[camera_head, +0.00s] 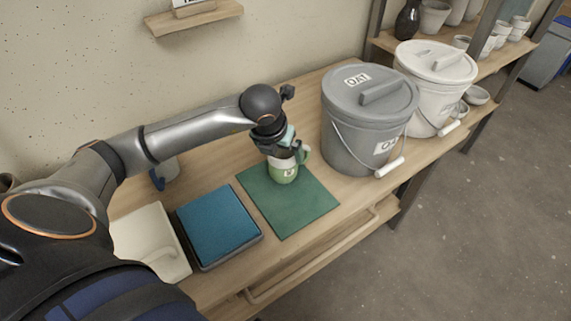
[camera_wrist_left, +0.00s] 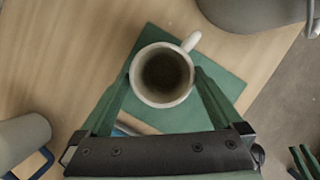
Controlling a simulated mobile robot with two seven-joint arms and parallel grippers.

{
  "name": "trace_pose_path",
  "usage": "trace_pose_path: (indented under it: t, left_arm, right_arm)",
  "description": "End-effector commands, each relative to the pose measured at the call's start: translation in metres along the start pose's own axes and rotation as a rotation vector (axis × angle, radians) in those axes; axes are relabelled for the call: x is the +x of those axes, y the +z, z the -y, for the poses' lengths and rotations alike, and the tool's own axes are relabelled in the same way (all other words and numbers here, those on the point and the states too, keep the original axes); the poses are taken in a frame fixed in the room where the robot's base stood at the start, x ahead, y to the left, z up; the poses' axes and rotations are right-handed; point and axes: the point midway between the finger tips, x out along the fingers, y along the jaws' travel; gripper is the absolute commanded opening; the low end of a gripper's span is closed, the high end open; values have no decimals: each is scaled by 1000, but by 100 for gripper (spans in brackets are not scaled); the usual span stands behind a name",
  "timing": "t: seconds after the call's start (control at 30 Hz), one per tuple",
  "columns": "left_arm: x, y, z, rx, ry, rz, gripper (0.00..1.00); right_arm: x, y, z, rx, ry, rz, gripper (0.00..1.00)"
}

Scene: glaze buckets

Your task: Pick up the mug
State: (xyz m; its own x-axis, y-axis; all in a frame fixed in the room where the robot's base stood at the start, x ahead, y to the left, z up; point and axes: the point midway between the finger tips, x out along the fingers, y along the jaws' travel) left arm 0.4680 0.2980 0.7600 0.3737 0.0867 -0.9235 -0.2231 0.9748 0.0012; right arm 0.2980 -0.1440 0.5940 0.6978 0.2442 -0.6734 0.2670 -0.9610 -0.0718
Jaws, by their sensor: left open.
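A grey lidded bucket (camera_head: 360,130) stands right of the mat, with a white lidded bucket (camera_head: 437,85) behind it. A blue-topped block (camera_head: 217,222) and a cream object (camera_head: 150,240) lie left of the mat. Shelves with pots (camera_head: 435,17) stand at back right.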

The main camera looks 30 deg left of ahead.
Motion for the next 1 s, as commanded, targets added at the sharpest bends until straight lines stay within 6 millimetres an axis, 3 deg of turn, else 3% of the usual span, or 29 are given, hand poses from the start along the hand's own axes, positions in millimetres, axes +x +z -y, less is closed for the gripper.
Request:
trace_pose_path:
  t: [0.4,0.7,1.0]
  left_arm:
    - [51,-8,3,0,-1,-2,100]
    - [54,-8,3,1,-1,-1,99]
    - [54,-8,3,0,-1,-1,65]
  right_arm:
    - [4,7,-2,1,3,1,32]
    - [3,3,-1,6,3,-6,32]
    - [3,3,0,9,2,-8,32]
